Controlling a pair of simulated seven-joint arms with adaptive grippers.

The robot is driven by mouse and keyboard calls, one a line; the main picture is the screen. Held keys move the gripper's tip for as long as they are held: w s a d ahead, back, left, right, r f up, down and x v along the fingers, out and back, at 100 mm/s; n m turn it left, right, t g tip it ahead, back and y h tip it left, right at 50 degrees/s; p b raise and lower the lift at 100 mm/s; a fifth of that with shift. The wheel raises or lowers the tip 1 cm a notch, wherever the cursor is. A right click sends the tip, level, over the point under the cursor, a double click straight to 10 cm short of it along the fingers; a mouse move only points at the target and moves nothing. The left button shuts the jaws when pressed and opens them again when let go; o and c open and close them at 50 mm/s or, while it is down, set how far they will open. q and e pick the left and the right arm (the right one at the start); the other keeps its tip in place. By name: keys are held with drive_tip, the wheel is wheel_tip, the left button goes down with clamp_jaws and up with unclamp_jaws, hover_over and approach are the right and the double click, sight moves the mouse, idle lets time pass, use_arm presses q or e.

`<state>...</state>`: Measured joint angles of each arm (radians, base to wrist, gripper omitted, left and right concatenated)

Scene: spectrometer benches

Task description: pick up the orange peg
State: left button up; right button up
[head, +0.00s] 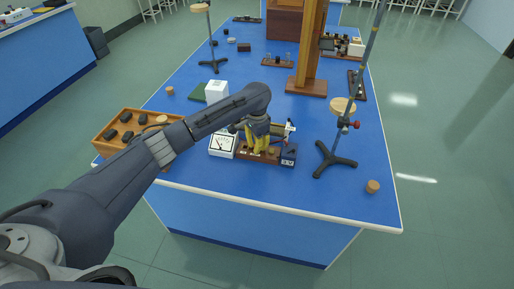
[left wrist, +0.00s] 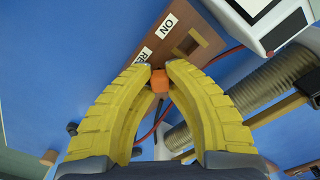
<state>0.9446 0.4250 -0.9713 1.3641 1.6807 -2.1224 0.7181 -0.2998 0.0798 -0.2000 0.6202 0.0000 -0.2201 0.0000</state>
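The orange peg (left wrist: 159,80) shows as a small orange block between the yellow fingertips in the left wrist view. My left gripper (left wrist: 160,72) points down, its fingers closed in on the peg from both sides and seeming to touch it. In the head view my left gripper (head: 258,146) is over a brown wooden base (head: 272,154) on the blue bench, and its fingers hide the peg there. I cannot tell whether the peg still touches the base. The base has white labels, one reading ON, in the left wrist view (left wrist: 190,45). My right gripper is not in view.
A tripod stand (head: 335,160) is further right. A wooden tray (head: 112,138) of dark pieces lies at the left edge. The bench front is mostly clear.

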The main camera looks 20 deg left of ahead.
use_arm(q)
drive_tip(key=shift+r, duration=0.1)
clamp_jaws()
wheel_tip(320, 180, up, 23)
drive_tip(key=shift+m, duration=0.6)
drive_tip(key=s+a+f, duration=0.1)
drive_tip(key=f, duration=0.4)
drive_tip(key=a+f, duration=0.1)
drive_tip(key=f, duration=0.4)
drive_tip(key=s+a+f, duration=0.1)
drive_tip(key=f, duration=0.4)
drive_tip(key=shift+s+f, duration=0.3)
drive_tip(key=shift+s, duration=0.05)
drive_tip(key=shift+w+a+f+m, duration=0.45)
drive_tip(key=shift+w+a+m, duration=0.1)
drive_tip(key=shift+w+m, duration=0.15)
drive_tip(key=shift+w+a+m, duration=0.25)
drive_tip(key=shift+w+m, duration=0.3)
drive_tip(key=shift+m, duration=0.35)
